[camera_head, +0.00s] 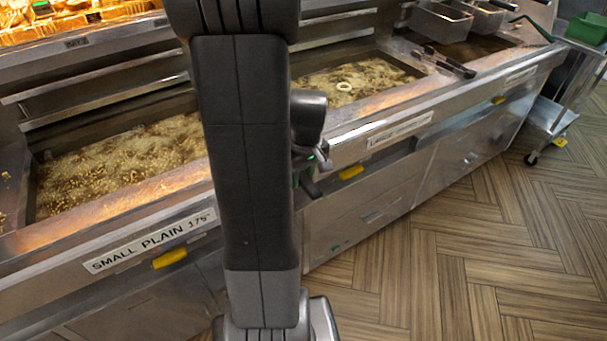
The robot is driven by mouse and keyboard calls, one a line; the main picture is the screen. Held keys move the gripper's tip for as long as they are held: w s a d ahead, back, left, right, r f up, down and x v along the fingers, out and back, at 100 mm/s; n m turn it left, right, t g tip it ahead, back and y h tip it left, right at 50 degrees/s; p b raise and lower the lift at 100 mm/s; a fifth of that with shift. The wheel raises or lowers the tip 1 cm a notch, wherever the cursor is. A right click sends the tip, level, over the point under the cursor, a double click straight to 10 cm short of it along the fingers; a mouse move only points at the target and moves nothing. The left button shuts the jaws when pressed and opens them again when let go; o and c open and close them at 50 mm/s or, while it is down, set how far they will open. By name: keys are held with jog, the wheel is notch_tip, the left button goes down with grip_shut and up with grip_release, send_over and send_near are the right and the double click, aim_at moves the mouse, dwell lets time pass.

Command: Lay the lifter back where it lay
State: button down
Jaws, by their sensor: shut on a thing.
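My gripper (312,172) is in front of the fryer's front face, partly behind my upright arm. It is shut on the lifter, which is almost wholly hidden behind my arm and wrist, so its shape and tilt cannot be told. The fryer front edge (375,134) with its label runs just behind my gripper.
An oil vat (120,160) bubbles at left, with the "SMALL PLAIN" label (150,243) below. Another vat (375,78) holds a pale ring (344,87). Long dark tools (446,62) lie on the divider near metal baskets (440,22). A trolley (550,117) stands right; floor is clear.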

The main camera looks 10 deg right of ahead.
jog(key=c, duration=1)
grip_release()
jog(key=r, duration=0.4)
jog(key=s+r, duration=0.1)
jog(key=r, duration=0.8)
jog(key=shift+s+d+r, duration=0.25)
jog(key=shift+s+r, duration=0.05)
jog(key=shift+r, duration=0.1)
jog(key=shift+f, duration=0.15)
jog(key=f, duration=0.4)
jog(key=w+f, duration=0.1)
jog(key=f, duration=0.8)
jog(key=shift+w+a+f, duration=0.15)
jog(key=shift+w+a, duration=0.1)
jog(key=shift+w+d+f, duration=0.1)
jog(key=shift+d, duration=0.05)
jog(key=shift+w+d, duration=0.25)
jog(key=shift+d, duration=0.3)
